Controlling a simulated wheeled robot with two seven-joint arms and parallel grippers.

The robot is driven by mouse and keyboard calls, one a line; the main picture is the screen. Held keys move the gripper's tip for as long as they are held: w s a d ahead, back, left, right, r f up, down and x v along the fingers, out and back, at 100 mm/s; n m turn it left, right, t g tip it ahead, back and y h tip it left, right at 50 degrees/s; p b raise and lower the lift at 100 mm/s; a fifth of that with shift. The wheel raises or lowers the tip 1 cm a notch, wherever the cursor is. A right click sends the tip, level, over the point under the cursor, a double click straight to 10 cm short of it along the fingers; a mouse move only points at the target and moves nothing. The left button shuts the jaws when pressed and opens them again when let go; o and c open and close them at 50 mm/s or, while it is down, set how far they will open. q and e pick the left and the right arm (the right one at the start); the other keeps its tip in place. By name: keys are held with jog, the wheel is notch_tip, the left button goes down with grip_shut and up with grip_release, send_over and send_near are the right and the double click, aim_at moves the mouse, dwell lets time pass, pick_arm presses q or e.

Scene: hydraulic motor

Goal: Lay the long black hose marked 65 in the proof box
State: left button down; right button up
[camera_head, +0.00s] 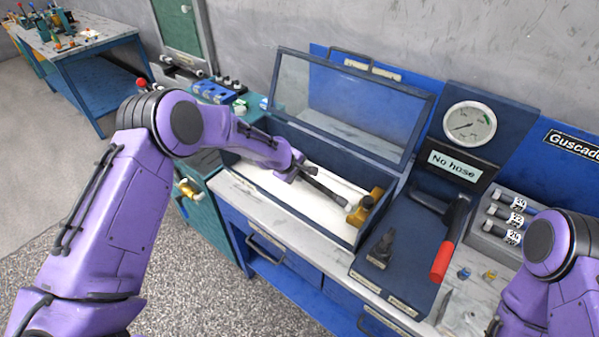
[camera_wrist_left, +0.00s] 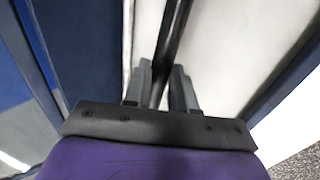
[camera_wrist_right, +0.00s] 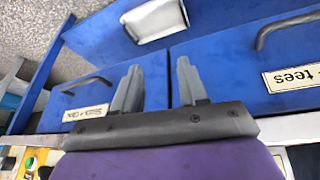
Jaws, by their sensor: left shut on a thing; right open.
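The proof box (camera_head: 292,209) stands open on the bench in the head view, with its clear, dark-framed lid (camera_head: 350,105) raised. My left gripper (camera_head: 298,172) reaches into it and is shut on a black hose (camera_head: 325,189). The hose lies over the pale box floor and points toward a brass fitting (camera_head: 358,214) at the box's right end. In the left wrist view the hose (camera_wrist_left: 174,40) passes between the fingers (camera_wrist_left: 161,80). I cannot read a 65 on it, nor tell whether it touches the floor or fitting. My right gripper (camera_wrist_right: 158,72) is open and empty before the drawers.
Right of the box stands a panel with a gauge (camera_head: 469,124), a "No hose" display (camera_head: 455,165) and a red-handled lever (camera_head: 441,258). Several numbered hoses (camera_head: 508,222) lie in a rack further right. Blue drawers (camera_wrist_right: 225,65) lie below the bench top.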

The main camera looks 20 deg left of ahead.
pick_arm(q)
jog(key=shift+s+f, duration=0.45)
jog(key=shift+f, duration=0.25)
jog(key=shift+s+d+f+p, duration=0.15)
jog(key=shift+s+p, duration=0.1)
jog(key=shift+p, duration=0.2)
dwell(0.7)
jog(key=shift+d, duration=0.1)
dwell(0.6)
jog(key=c, duration=0.8)
grip_release()
jog(key=shift+c, duration=0.2)
jog(key=shift+w, duration=0.1)
jog(key=shift+w, duration=0.15)
